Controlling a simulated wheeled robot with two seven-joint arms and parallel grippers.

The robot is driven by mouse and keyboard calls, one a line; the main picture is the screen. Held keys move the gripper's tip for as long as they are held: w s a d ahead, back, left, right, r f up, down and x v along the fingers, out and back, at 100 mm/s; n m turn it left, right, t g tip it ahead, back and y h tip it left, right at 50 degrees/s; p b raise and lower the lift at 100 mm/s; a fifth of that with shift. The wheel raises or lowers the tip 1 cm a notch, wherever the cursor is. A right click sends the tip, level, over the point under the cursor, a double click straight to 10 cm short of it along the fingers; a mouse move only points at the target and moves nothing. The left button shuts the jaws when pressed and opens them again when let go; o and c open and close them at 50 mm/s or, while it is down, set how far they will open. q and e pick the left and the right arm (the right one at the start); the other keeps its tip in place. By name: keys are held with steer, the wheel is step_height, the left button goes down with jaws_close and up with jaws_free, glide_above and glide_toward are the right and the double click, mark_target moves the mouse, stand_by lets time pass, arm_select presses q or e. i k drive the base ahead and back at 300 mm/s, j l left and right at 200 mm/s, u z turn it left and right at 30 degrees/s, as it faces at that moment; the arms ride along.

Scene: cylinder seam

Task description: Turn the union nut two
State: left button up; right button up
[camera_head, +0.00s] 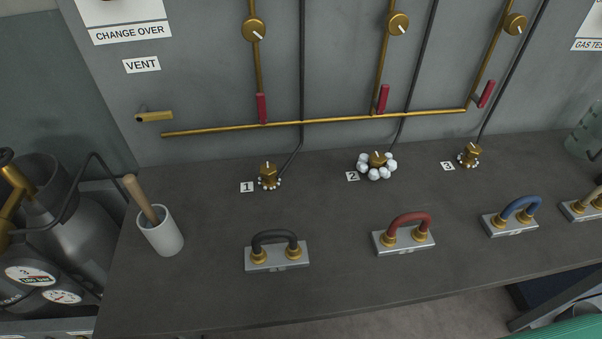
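The brass union nut two (378,158) stands on the dark bench top beside the label "2" (352,176). Large white bubble-like balls (374,173) cluster around its base. A thin dark hose runs up from it to the wall panel. Union nut one (268,170) and union nut three (471,150) are similar brass fittings by labels 1 and 3, with only small white beads at their bases. Neither of my grippers shows in the head view.
A white cup (161,233) with a wooden-handled tool stands at the left. Black (274,238), red (409,222) and blue (521,206) hose loops on metal plates line the bench front. A brass pipe (330,120) with red-handled valves crosses the wall. Grey cylinders (85,235) stand left.

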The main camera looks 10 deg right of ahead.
mark_target(378, 160)
steer(key=k+l+z, duration=0.15)
steer(key=l+z, duration=0.55)
steer(key=l, duration=0.25)
steer(key=l+z, duration=0.35)
steer(key=l, duration=0.15)
steer(key=k, duration=0.05)
